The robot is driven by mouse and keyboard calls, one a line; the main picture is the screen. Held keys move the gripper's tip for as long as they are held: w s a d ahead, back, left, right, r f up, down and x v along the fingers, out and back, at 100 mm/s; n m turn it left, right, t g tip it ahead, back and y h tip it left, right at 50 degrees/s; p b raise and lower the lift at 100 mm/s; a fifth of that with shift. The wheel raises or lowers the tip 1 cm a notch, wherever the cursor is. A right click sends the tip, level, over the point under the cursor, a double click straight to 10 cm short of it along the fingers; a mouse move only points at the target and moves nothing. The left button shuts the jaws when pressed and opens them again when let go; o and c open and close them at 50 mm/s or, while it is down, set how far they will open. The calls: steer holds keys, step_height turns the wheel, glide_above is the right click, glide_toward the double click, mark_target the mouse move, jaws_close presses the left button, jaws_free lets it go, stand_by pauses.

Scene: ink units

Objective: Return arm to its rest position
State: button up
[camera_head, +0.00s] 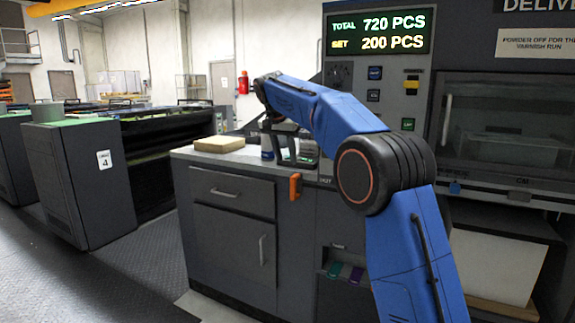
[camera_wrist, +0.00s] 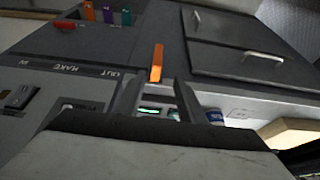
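My blue arm reaches from the lower right of the head view over the top of the grey console. My gripper (camera_head: 292,158) points down at its far end, close above the counter. In the wrist view, the two dark fingers of my gripper (camera_wrist: 155,88) stand apart with a gap between them. Nothing is held in that gap. An orange handle (camera_wrist: 157,62) shows beyond the fingertips, on the console. The same orange handle (camera_head: 295,186) is just below the gripper in the head view. Whether the fingers touch the counter cannot be told.
A tan block (camera_head: 219,144) lies on the counter, left of my gripper. A blue-and-white container (camera_head: 267,147) stands beside the gripper, partly hidden. A control panel with a lit display (camera_head: 380,33) rises behind my arm. Open floor (camera_head: 110,270) lies at left.

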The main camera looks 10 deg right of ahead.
steer(key=shift+s+r, duration=0.1)
steer(key=shift+r, duration=0.15)
steer(key=s+d+f+n+y, duration=0.1)
steer(key=s+d, duration=0.3)
steer(key=s, duration=0.6)
steer(key=s+d+f+n, duration=0.15)
steer(key=s+d, duration=0.35)
steer(key=s, duration=0.5)
steer(key=s+d+n+y, duration=0.1)
steer(key=s+d, duration=0.3)
steer(key=s, duration=0.5)
steer(key=s+d+f+n, duration=0.1)
steer(key=s+d+f, duration=0.1)
steer(key=s+f, duration=0.8)
steer(key=s+d+f+n+t, duration=0.1)
steer(key=s+d+f+n, duration=0.1)
steer(key=s+f, duration=0.9)
steer(key=s, duration=0.7)
steer(key=shift+s+d+y, duration=0.25)
steer(key=shift+s+y, duration=0.05)
steer(key=shift+s, duration=0.05)
